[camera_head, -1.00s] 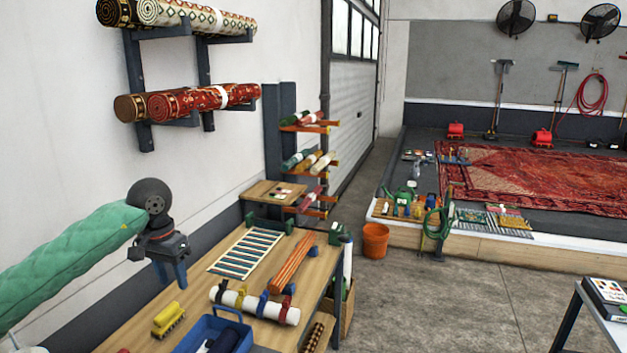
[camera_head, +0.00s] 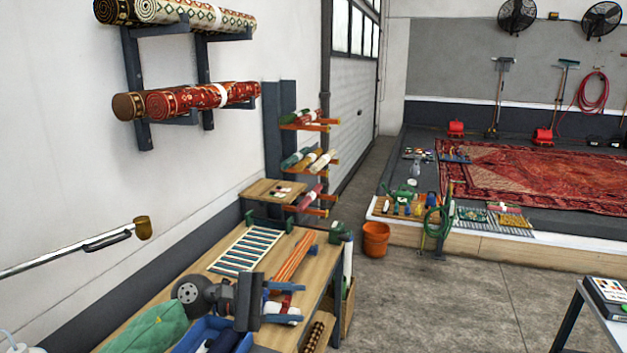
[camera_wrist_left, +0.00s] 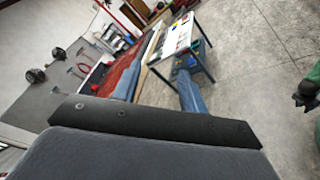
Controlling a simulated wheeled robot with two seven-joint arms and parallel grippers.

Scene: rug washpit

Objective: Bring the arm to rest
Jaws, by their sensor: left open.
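My left gripper (camera_head: 254,302) is low in the head view, in front of the near part of the wooden workbench (camera_head: 204,268). My green-sleeved left arm comes in below it. In the left wrist view the two blue fingers (camera_wrist_left: 160,88) stand apart with nothing between them. The gripper hides much of the white roll (camera_head: 280,308) and part of the blue tote (camera_head: 205,330). Whether it touches them I cannot tell. A dark and green shape at the right edge of the left wrist view may be part of my right arm; its jaws cannot be made out.
A striped frame (camera_head: 246,250) and an orange striped roll (camera_head: 293,257) lie on the bench. A metal wand (camera_head: 70,260) shows along the left wall. An orange bucket (camera_head: 375,239) stands on the floor. Another table (camera_head: 590,315) is at the right. The floor between is clear.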

